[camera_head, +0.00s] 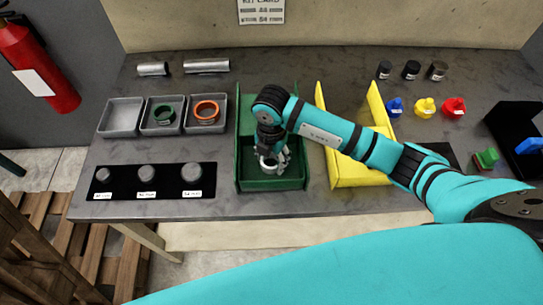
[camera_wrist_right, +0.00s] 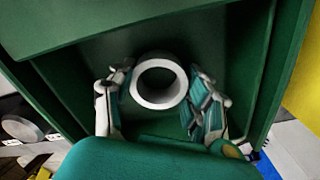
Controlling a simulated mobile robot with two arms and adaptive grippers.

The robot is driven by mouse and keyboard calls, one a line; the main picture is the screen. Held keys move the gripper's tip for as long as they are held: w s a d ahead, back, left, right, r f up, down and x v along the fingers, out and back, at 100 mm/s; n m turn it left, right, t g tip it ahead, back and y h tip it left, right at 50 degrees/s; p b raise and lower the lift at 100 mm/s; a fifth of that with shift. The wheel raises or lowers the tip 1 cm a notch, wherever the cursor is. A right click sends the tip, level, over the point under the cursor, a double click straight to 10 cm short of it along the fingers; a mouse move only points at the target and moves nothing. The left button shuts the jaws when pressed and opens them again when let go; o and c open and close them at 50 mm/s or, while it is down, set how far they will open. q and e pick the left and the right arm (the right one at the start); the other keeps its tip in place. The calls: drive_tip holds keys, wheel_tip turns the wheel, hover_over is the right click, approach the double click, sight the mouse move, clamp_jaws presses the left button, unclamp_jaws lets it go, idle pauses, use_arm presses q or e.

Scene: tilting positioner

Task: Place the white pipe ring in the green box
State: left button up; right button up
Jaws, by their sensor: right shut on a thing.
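The white pipe ring (camera_head: 267,164) is in the front part of the green box (camera_head: 272,184), held between the fingers of my right gripper (camera_head: 273,160). In the right wrist view the ring (camera_wrist_right: 160,99) shows its round opening, and the fingers of the right gripper (camera_wrist_right: 162,100) stand on either side of it. The green walls of the box (camera_wrist_right: 291,60) surround them. Whether the ring touches the box floor I cannot tell. My left gripper is not in view.
A yellow box (camera_head: 360,181) stands right of the green box. Grey trays, one with a green ring (camera_head: 165,122) and one with an orange ring (camera_head: 219,105), lie to the left. A black mat (camera_head: 120,183) with grey discs lies front left.

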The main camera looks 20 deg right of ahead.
drive_tip(key=shift+f, duration=0.15)
drive_tip(key=o, duration=1.2)
drive_tip(key=shift+o, duration=0.2)
drive_tip(key=shift+r, duration=0.2)
wheel_tip(320, 180, up, 12)
drive_tip(key=b, duration=0.2)
drive_tip(key=shift+b, duration=0.4)
